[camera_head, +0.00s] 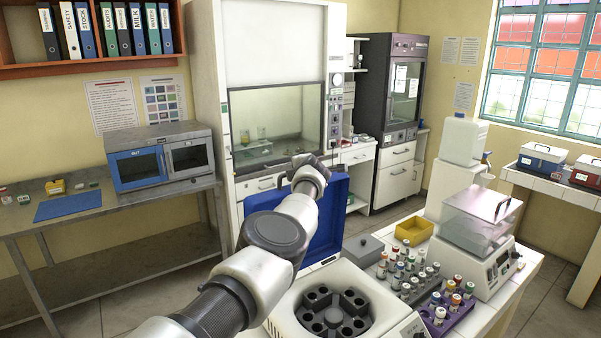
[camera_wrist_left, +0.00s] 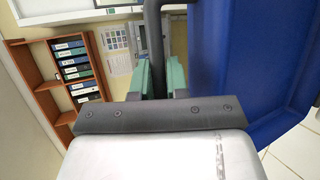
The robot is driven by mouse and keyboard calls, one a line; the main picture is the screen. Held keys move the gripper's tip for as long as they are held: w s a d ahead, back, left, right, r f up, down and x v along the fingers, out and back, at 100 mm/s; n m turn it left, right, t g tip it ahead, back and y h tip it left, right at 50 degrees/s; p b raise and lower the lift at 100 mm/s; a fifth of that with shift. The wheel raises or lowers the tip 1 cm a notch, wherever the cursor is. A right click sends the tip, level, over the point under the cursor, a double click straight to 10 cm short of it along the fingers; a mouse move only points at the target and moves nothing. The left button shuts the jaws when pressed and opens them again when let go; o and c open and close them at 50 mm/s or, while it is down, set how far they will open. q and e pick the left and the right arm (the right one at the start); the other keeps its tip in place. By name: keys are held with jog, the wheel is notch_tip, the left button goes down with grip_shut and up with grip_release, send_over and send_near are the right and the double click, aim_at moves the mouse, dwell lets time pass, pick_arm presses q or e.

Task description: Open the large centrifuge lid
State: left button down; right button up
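The large centrifuge (camera_head: 375,285) stands on the white bench at the bottom middle, its rotor bowl with several dark wells exposed. Its blue lid (camera_head: 330,205) stands raised at the back, partly hidden behind my left arm. The lid also fills the right of the left wrist view (camera_wrist_left: 235,60). My left gripper (camera_head: 310,165) is at the upper part of the lid. In the left wrist view, its green finger pads (camera_wrist_left: 157,78) sit close on both sides of a dark bar (camera_wrist_left: 155,40), apparently the lid's handle. My right gripper is out of view.
A rack of capped tubes (camera_head: 405,275), a purple rack (camera_head: 447,310), a grey box (camera_head: 362,248) and a yellow tray (camera_head: 414,231) lie right of the centrifuge. A smaller device with a clear cover (camera_head: 480,220) stands further right. A fume hood (camera_head: 270,125) is behind.

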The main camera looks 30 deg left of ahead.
pick_arm(q)
jog(key=c, duration=1.4)
grip_release()
jog(key=shift+f, duration=0.15)
jog(key=shift+a, duration=0.15)
jog(key=shift+s+d+r+b, duration=0.15)
jog(key=shift+d+r+b, duration=0.15)
jog(key=shift+d+r, duration=0.15)
jog(key=shift+s+d+b, duration=0.35)
jog(key=shift+s+d, duration=0.2)
jog(key=shift+s, duration=0.1)
jog(key=b+v, duration=0.4)
jog(key=v, duration=0.4)
jog(key=shift+s, duration=0.15)
jog(key=shift+a, duration=0.1)
